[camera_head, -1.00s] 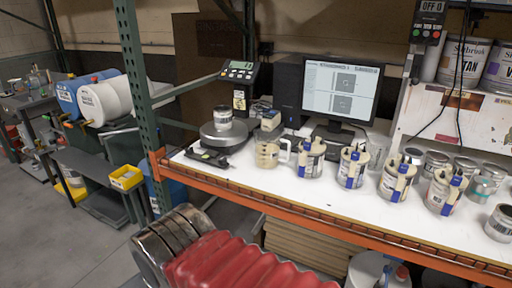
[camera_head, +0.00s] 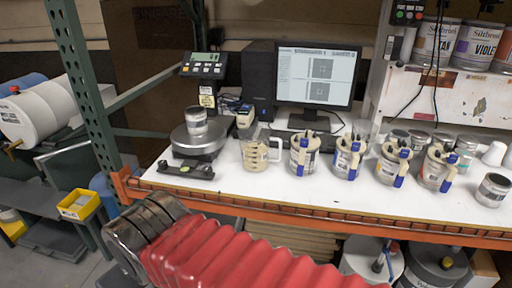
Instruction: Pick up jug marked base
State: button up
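A clear jug (camera_head: 256,153) with a handle on its right and beige contents stands upright on the white bench top. It has dark markings, but I cannot read the word base on it. To its right stand several pots with blue-handled tools or blue tape, such as the nearest one (camera_head: 304,154), with labels too small to read. My red ribbed arm sleeve with metal rings crosses the bottom of the view, below and in front of the bench edge. My gripper's fingers do not show.
The white bench (camera_head: 340,195) has an orange front beam (camera_head: 330,222). A scale (camera_head: 198,138) bearing a small can stands left of the jug. A monitor (camera_head: 318,78) stands behind. A green post (camera_head: 80,100) rises at the left. The bench front strip is clear.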

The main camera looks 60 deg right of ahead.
aim_at(261, 150)
jog(key=z, duration=0.35)
jog(key=i, duration=0.6)
jog(key=z, duration=0.95)
jog(key=i, duration=0.65)
jog(key=z, duration=0.45)
